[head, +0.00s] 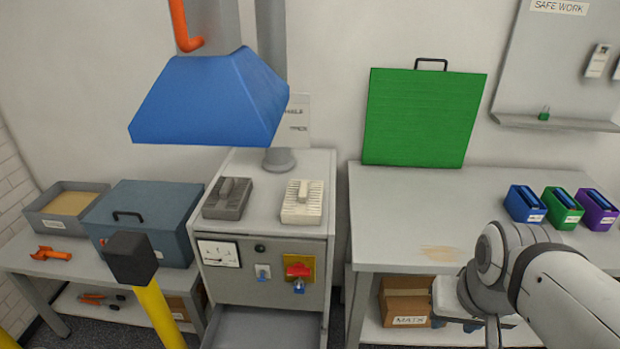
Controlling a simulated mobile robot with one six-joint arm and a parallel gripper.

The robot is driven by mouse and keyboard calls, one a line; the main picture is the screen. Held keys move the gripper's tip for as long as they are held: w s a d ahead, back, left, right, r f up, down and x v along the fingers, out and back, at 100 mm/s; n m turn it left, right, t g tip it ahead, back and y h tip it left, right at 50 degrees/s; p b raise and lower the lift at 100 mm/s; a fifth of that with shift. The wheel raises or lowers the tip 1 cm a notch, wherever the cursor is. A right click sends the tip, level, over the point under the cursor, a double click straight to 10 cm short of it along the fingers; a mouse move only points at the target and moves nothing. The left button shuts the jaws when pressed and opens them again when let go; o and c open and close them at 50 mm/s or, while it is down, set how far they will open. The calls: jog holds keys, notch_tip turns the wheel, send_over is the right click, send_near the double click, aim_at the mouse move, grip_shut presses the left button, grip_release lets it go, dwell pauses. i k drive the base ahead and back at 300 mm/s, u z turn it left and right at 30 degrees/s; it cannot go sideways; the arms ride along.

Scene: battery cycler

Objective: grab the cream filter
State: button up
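The cream filter (302,203) is a ribbed cream block with a raised grip along its top. It lies on the top of the grey cabinet (262,166), near its right front edge. A dark grey block of the same shape (228,200) lies to its left, with a gap between them. My arm (540,280) comes in from the lower right, in front of the right bench and well away from the cream filter. My gripper's fingers do not show; the arm runs down out of the bottom edge.
A blue hood (210,100) hangs above the cabinet. A yellow post with a black head (133,258) stands in front at the left. The cabinet front has a red switch (298,270) and an open drawer (262,328). A green panel (420,118) and several coloured bins (562,212) stand on the right bench (385,205).

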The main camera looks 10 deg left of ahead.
aim_at(302, 204)
jog(key=z, duration=0.05)
jog(key=i, duration=1)
jog(key=u, duration=0.05)
